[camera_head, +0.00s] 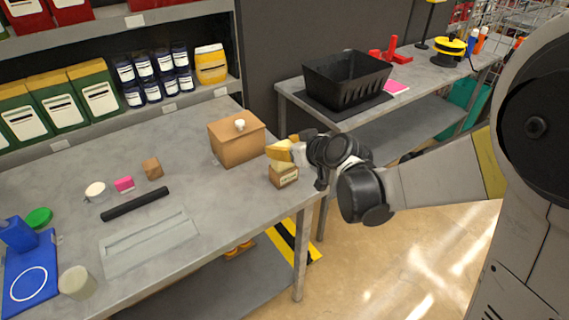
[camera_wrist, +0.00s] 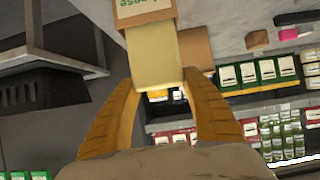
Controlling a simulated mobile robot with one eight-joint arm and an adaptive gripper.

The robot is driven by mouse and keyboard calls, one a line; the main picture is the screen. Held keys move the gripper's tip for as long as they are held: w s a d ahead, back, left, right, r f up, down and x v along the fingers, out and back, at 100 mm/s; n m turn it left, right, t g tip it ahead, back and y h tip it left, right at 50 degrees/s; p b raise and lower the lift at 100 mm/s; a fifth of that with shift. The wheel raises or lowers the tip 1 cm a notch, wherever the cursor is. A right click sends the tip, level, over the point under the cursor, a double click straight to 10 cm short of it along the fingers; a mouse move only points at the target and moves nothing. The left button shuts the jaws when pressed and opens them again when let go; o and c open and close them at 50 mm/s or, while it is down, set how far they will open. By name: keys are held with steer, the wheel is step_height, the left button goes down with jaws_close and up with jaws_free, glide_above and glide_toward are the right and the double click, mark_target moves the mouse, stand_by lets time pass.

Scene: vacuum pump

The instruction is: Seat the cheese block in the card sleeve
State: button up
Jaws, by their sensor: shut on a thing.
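The pale yellow cheese block (camera_head: 282,166) is held between the yellow fingers of my gripper (camera_head: 283,153), near the right edge of the grey table. The brown card sleeve (camera_head: 285,179) with a cream label stands upright on the table directly below the block. In the wrist view my gripper (camera_wrist: 161,82) is shut on the near end of the cheese block (camera_wrist: 155,56). The block's far end meets the card sleeve (camera_wrist: 143,12), whose label shows green lettering. The sleeve's mouth is hidden, so I cannot tell how deep the block sits.
A brown box (camera_head: 236,143) with a white knob stands just left of the sleeve. A small wooden cube (camera_head: 152,168), pink block (camera_head: 124,184) and black bar (camera_head: 135,204) lie farther left. A black crate (camera_head: 346,80) stands on the bench behind. The table's right edge is close.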

mark_target(279, 167)
steer(key=shift+d+f+b, duration=0.1)
steer(key=shift+f+b, duration=0.65)
steer(key=shift+f, duration=1.15)
steer(key=shift+f, duration=0.2)
steer(key=o, duration=1.4)
steer(key=shift+r, duration=0.1)
